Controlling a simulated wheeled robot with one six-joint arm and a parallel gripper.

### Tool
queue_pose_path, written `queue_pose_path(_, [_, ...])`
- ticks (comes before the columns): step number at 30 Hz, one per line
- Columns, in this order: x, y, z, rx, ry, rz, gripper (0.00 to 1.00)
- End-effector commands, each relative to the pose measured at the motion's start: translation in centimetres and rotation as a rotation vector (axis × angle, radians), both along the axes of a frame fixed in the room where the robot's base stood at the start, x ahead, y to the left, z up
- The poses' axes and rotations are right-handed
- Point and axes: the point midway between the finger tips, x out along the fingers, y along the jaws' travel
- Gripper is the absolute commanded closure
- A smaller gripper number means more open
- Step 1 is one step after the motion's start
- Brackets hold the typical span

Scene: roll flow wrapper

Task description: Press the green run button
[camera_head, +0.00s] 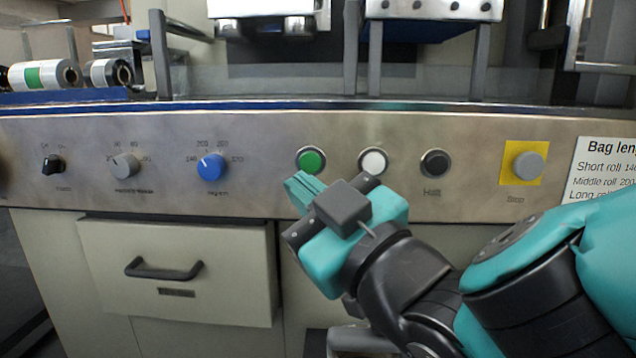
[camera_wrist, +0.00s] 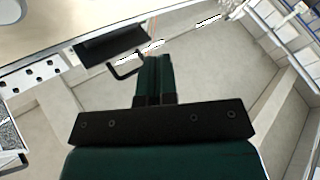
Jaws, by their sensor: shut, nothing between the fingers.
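The green run button (camera_head: 311,160) is a round green cap in a metal ring on the steel control panel (camera_head: 260,190), in the head view. My gripper (camera_head: 296,184) is shut and empty, with its teal fingertips just below and slightly left of the green button. The button's face is fully visible and the fingers do not cover it; I cannot tell how far they are from the panel. In the wrist view my closed fingers (camera_wrist: 153,75) point away from the camera, and the green button does not show there.
A white button (camera_head: 373,161), a black button (camera_head: 435,163) and a grey button on a yellow plate (camera_head: 528,166) sit to the right. A blue knob (camera_head: 211,167) is to the left. A drawer (camera_head: 180,275) with a black handle is below the panel.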

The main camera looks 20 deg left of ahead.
Motion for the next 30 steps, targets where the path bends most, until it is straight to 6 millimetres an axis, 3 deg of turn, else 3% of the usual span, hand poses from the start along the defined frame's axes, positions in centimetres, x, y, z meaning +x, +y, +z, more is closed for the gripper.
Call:
queue_pose_path(14, [-0.2, 0.3, 0.4, 0.014, -0.024, 0.006, 1.00])
queue_pose_path(30, [2.2, 1.0, 1.0, 0.011, -0.022, 0.006, 1.00])
